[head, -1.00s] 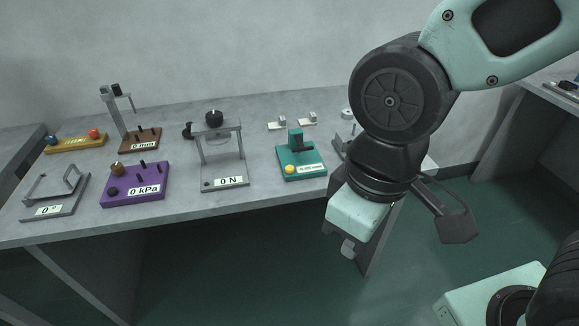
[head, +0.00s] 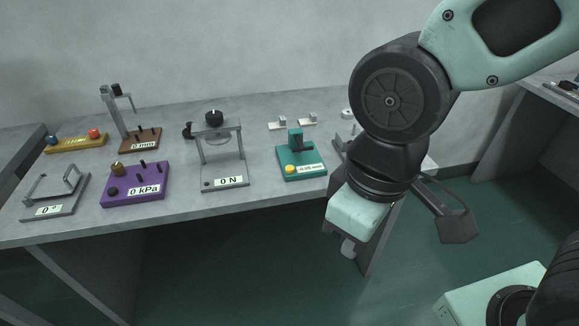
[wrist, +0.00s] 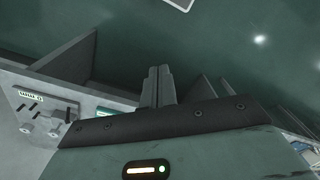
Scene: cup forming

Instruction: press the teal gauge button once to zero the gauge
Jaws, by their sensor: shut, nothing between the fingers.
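The teal gauge (head: 302,166) stands on the grey bench, right of the middle in the head view. It has an upright teal post, a white display with a small unclear reading, and a yellow round button (head: 290,169) at its front left. My gripper (head: 347,250) points down in front of the bench edge, right of and nearer than the gauge, clear of it. Its fingers (wrist: 158,86) are together and empty in the wrist view. A slim part of a teal block with a white label (wrist: 105,112) shows behind the gripper body there.
On the bench (head: 75,227) stand a purple 0 kPa box (head: 150,172), a grey 0 N stand (head: 223,187), a brown 0 mm stand (head: 143,132), a yellow box (head: 75,146) and a grey angle frame (head: 48,205). Two small metal blocks lie behind the gauge. Open floor lies in front.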

